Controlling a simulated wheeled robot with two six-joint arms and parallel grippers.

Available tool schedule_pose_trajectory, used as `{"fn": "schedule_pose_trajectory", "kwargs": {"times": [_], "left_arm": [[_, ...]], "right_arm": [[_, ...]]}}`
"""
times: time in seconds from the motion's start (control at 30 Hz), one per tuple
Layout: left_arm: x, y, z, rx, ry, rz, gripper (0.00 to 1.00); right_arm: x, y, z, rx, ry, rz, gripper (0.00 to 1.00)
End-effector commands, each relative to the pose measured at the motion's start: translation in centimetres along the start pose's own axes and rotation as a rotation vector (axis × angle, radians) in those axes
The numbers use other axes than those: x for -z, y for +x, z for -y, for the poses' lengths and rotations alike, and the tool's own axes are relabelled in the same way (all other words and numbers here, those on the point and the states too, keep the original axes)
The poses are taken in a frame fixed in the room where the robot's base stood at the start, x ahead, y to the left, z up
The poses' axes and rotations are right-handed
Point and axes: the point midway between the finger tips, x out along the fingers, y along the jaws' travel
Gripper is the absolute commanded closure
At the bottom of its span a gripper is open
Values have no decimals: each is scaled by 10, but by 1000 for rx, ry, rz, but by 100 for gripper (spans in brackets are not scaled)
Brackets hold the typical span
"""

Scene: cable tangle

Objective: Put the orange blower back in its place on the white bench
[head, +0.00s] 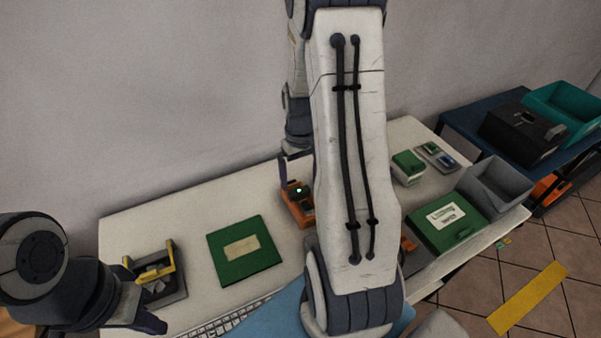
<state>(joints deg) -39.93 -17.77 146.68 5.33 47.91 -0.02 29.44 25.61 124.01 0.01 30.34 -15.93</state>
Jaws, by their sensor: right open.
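An orange and dark device (298,207) with a small lit spot stands on the white bench (195,225), left of my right forearm. A second orange piece (408,243) shows just right of that forearm, mostly hidden behind it. I cannot tell which of the two is the blower. My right gripper (297,162) points down over the orange device, its fingers apart on either side of the device's top; I cannot tell if they touch it. My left gripper (142,296) is low at the left, near a grey holder with a yellow part (155,272); its jaw gap is unclear.
A green mat or book (243,250) lies mid-bench, with a keyboard (225,320) at the front edge. Right of my forearm are a green box (408,167), a labelled green case (448,222) and a grey bin (495,187). A blue table (465,120) stands beyond.

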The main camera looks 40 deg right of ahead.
Motion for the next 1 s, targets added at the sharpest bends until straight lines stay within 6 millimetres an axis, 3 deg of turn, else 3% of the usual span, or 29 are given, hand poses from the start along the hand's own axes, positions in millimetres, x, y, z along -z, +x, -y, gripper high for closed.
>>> {"fn": "schedule_pose_trajectory", "kwargs": {"times": [0.37,0.47,0.57,0.67,0.8,1.0], "left_arm": [[0,0,0,0,0,0,100],[0,0,0,0,0,0,100],[0,0,0,0,0,0,100],[0,0,0,0,0,0,100],[0,0,0,0,0,0,100],[0,0,0,0,0,0,100]], "right_arm": [[0,-14,8,1,-17,-1,0],[-1,-26,37,3,-74,-8,0],[-11,-44,84,8,-170,-16,0],[-32,-64,136,17,-286,-25,0],[-77,-87,196,35,-444,-31,0],[-157,-110,248,63,-669,-31,0]]}}
